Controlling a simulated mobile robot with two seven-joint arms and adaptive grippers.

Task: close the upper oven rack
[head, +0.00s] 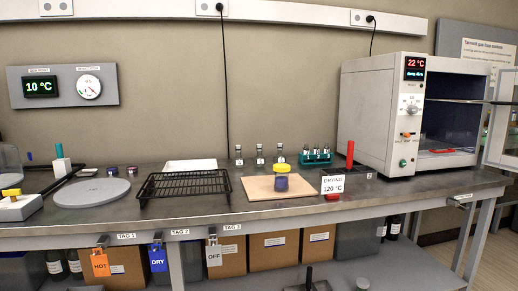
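The white oven (370,115) stands at the right end of the bench, with a display reading 22 °C. Its glass door (503,125) is swung open to the right, and the dark chamber (455,118) shows. The upper rack (460,101) is a thin, nearly edge-on line high in the chamber. It seems to reach past the opening's right edge, in front of the door, so it looks pulled out; how far I cannot tell. A red item lies low in the chamber (444,151).
On the bench (350,193) are a black wire rack (185,184), a board (256,187) with a yellow-capped jar (282,178), a red upright object (350,154), a "DRYING 120 °C" sign (332,184) and a teal vial rack (316,157). The bench front right is clear.

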